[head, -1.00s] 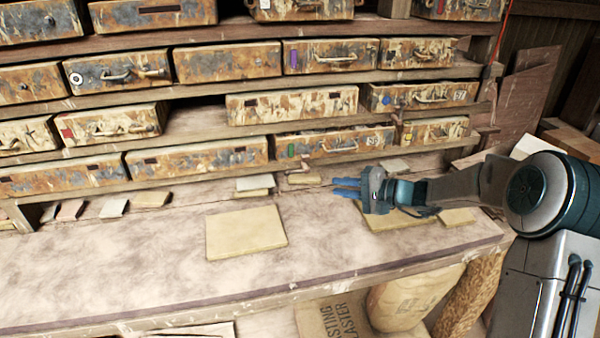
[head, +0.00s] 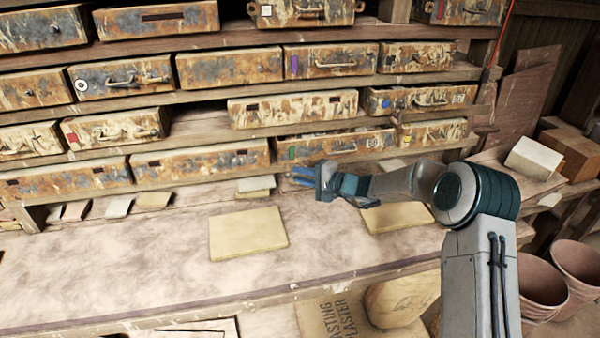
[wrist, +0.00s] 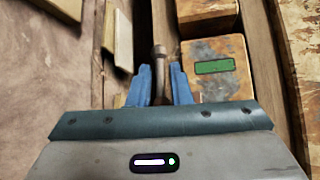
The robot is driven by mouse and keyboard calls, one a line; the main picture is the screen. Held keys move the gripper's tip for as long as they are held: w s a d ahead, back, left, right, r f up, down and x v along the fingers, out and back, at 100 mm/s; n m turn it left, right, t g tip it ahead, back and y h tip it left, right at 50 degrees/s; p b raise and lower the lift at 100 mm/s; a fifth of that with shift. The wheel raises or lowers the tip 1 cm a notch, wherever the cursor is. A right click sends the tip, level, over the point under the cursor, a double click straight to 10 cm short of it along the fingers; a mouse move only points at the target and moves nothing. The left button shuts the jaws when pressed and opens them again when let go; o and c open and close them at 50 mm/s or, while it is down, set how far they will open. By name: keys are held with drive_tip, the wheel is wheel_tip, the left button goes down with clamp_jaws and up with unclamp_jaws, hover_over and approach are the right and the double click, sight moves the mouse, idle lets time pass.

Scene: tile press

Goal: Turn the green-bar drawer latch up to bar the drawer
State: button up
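The green-bar drawer (head: 350,144) is a rusty, paint-worn drawer in the lowest part of the rack, with a green bar at its left end. In the wrist view its green bar (wrist: 214,67) shows right of the fingers. A small brown latch (wrist: 159,56) shows just beyond and between the fingertips, on the table side of the drawer. My gripper (head: 304,175) is below the drawer's left end, its blue fingers apart. In the wrist view my gripper (wrist: 163,85) straddles part of the latch; contact is unclear. The gripper hides the latch in the head view.
Other worn drawers (head: 196,162) fill the rack on both sides and above. Flat tan tiles (head: 247,232) lie on the workbench (head: 150,260) below. Small tiles (head: 255,184) lean under the shelf near my gripper. The bench front is mostly clear.

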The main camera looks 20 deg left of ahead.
drive_tip(key=shift+w+a+f, duration=0.1)
drive_tip(key=shift+a, duration=0.25)
clamp_jaws()
drive_tip(key=shift+f+b, duration=0.1)
drive_tip(key=shift+b, duration=0.25)
drive_tip(key=shift+f+m+y+b, duration=0.15)
drive_tip(key=shift+m+y+b, duration=0.15)
drive_tip(key=shift+b, duration=0.7)
drive_tip(key=y+b, duration=0.1)
drive_tip(key=b, duration=0.1)
drive_tip(key=m+b, duration=0.1)
drive_tip(key=b, duration=0.2)
drive_tip(key=shift+d+r+m+t+y, duration=0.1)
drive_tip(key=shift+r+m+t+y, duration=0.1)
drive_tip(key=shift+m+t+y, duration=0.15)
drive_tip(key=shift+r+m+y+b, duration=0.35)
drive_tip(key=shift+r+m+b, duration=0.1)
drive_tip(key=shift+b, duration=0.5)
